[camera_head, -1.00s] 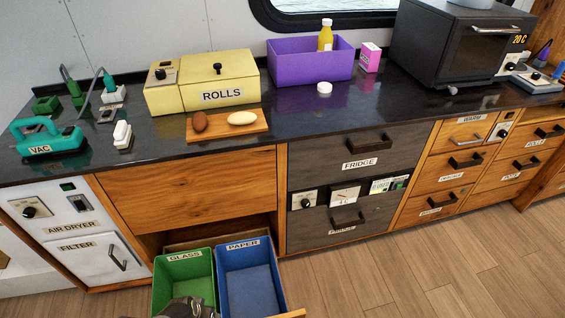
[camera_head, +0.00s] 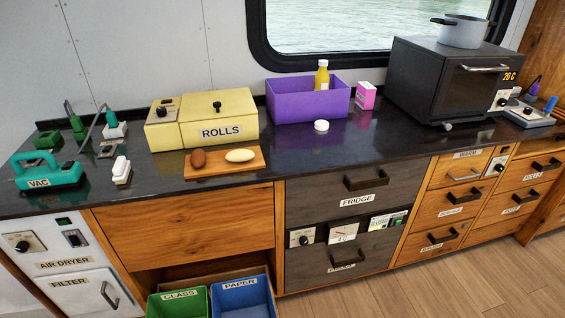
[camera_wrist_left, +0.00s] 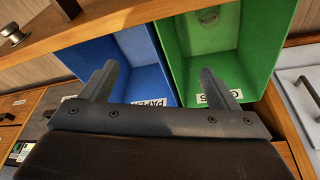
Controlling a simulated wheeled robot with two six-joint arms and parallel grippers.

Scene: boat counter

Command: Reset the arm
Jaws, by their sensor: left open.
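My left gripper (camera_wrist_left: 160,90) shows in the left wrist view with its two dark fingers spread wide and nothing between them. Beyond the fingers are the blue PAPER bin (camera_wrist_left: 146,62) and the green GLASS bin (camera_wrist_left: 262,50). One finger overlaps the blue bin and the other the green bin in the picture; I cannot tell whether they touch. In the head view the green bin (camera_head: 180,306) and blue bin (camera_head: 243,299) stand in a pulled-out drawer at the bottom edge. Neither gripper shows in the head view.
The dark counter (camera_head: 330,160) holds a yellow ROLLS box (camera_head: 228,112), a wooden board (camera_head: 196,171) with two rolls, a purple bin (camera_head: 290,103), a green VAC tool (camera_head: 50,174) and an oven (camera_head: 440,85) with a pot (camera_head: 465,32). Floor (camera_head: 430,295) at lower right is clear.

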